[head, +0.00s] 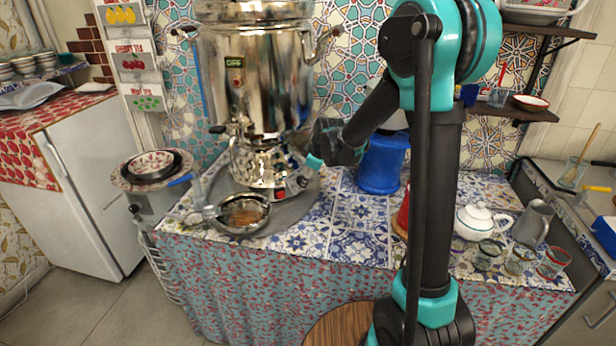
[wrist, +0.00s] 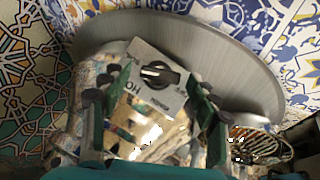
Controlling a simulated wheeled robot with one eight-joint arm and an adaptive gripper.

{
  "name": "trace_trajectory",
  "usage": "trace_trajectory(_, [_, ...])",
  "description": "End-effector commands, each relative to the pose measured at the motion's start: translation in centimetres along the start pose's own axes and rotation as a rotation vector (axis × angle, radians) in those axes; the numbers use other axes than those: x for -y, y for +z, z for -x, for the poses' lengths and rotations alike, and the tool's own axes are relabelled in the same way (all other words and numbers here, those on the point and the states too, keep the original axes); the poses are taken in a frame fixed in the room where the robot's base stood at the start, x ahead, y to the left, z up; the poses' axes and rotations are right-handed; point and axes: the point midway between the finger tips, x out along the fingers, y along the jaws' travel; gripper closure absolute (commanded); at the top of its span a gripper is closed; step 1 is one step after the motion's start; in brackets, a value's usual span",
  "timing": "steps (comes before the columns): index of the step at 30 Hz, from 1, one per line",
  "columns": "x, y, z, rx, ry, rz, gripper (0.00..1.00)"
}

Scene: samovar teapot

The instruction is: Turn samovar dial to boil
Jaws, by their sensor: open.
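The steel samovar (head: 255,85) stands at the back left of the tiled table, with a sign reading OFF on its upper body. In the wrist view a black dial (wrist: 158,74) with a white pointer line sits on a grey plate (wrist: 148,55) with partly readable lettering, including "HO". My gripper (wrist: 158,88) is open, with one finger on each side of the dial plate; I cannot tell if either finger touches the dial. In the head view my gripper (head: 318,158) is right beside the samovar's lower part; the dial cannot be made out there.
A metal bowl with a strainer (head: 243,212) sits at the samovar's front left. A blue container (head: 382,165) stands close behind my gripper's right. A white teapot (head: 482,221), a grey jug (head: 534,222) and glasses (head: 489,254) are at the table's right. My arm hides the table's middle right.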

Motion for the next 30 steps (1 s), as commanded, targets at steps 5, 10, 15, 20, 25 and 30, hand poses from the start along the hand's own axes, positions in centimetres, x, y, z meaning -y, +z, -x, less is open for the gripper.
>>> trace_trajectory(5, [0.00, 0.00, 0.01, 0.000, 0.000, 0.000, 0.43])
trace_trajectory(10, [0.00, 0.00, 0.02, 0.000, 0.000, 0.000, 0.65])
trace_trajectory(15, [0.00, 0.00, 0.03, 0.000, 0.000, 0.000, 0.86])
trace_trajectory(20, [-0.08, 0.05, 0.01, 0.001, -0.016, -0.031, 0.90])
trace_trajectory(25, [-0.43, 0.13, -0.05, 0.002, -0.110, -0.215, 0.90])
trace_trajectory(30, [-0.48, 0.14, -0.04, 0.001, -0.179, -0.348, 0.90])
